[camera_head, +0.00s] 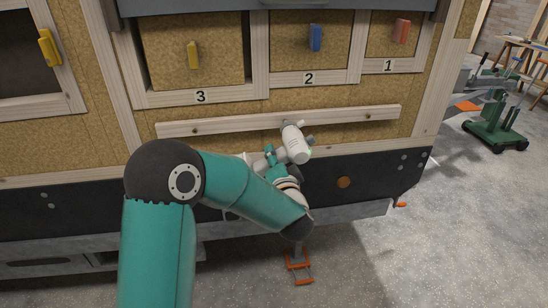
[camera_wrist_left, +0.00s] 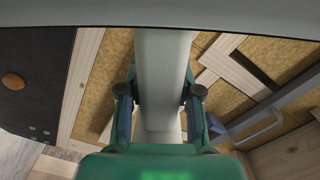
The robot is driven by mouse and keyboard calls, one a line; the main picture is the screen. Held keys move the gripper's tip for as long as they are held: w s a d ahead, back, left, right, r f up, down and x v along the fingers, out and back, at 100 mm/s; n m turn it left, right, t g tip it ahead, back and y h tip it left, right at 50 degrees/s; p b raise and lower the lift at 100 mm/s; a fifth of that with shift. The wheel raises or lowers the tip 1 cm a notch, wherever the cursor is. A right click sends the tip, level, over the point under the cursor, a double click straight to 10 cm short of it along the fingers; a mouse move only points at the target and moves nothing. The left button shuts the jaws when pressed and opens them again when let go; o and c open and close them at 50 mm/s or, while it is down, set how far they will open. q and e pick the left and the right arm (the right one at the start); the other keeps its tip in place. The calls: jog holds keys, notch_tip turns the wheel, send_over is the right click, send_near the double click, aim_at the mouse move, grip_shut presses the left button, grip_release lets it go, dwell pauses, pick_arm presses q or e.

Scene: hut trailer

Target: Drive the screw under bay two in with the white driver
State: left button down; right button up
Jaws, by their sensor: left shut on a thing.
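The white driver (camera_head: 294,144) is in the middle of the head view, its upper end at the pale wooden rail (camera_head: 240,122) below the bay labelled 2 (camera_head: 308,78). My left gripper (camera_head: 273,160) is shut on the driver. In the left wrist view the driver's pale body (camera_wrist_left: 162,75) runs between the two fingers of the left gripper (camera_wrist_left: 160,100). The screw under bay two is hidden behind the driver, so I cannot tell whether the tip touches it. My right gripper is in neither view.
Screw heads show in the rail below bay three (camera_head: 195,131) and bay one (camera_head: 368,116). Yellow (camera_head: 193,55), blue (camera_head: 315,38) and red (camera_head: 402,31) handles stick out from the bay panels. A green wheeled stand (camera_head: 497,122) is at the right. The grey floor at lower right looks clear.

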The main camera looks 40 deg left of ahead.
pick_arm(q)
jog(key=shift+v, duration=1.15)
jog(key=s, duration=0.2)
jog(key=s+a, duration=0.1)
jog(key=s, duration=0.5)
jog(key=shift+a+r+b, duration=0.1)
jog(key=shift+a+b, duration=0.2)
jog(key=shift+b, duration=0.1)
